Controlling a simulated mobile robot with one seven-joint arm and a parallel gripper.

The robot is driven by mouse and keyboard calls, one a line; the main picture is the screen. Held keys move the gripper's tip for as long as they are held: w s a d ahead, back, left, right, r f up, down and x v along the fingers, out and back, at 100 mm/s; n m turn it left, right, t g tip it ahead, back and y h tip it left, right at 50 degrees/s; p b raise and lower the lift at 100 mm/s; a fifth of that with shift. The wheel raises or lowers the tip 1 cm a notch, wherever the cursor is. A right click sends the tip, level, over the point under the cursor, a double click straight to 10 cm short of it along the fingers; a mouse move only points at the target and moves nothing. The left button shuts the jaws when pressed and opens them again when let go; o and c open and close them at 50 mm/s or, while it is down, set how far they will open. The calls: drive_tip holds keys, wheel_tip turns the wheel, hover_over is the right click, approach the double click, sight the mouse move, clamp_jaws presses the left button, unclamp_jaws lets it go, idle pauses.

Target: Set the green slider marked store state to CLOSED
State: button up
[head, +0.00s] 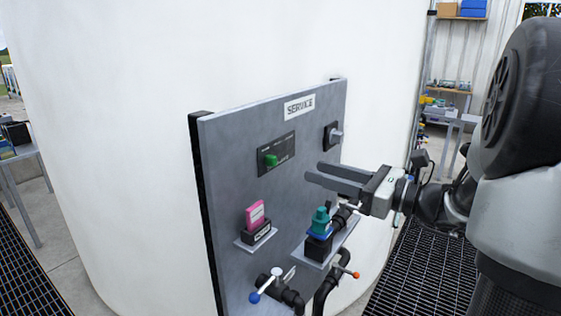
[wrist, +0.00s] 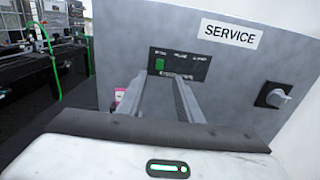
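The green slider (head: 271,160) is a small knob on a dark plate (head: 287,146) on the grey service panel (head: 225,180). In the wrist view the slider (wrist: 160,64) sits at the left end of its plate (wrist: 195,66), under the leftmost of three small labels. The label words are too small to read surely. My gripper (head: 313,174) is to the right of the slider in the head view, in front of the panel and apart from it. Its two fingers are spread with nothing between them. In the wrist view the fingers (wrist: 158,80) point at the plate and cover part of its lower edge.
A grey rotary knob (head: 335,135) is right of the plate. Below are a pink block (head: 255,214) in a black holder, a teal-and-blue fitting (head: 320,222) on a shelf, and pipes with a blue-tipped handle (head: 262,290) and an orange-tipped handle (head: 348,272).

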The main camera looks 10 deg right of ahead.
sight(275, 159)
drive_tip(key=x, duration=1.1)
drive_tip(key=shift+w, duration=0.1)
clamp_jaws()
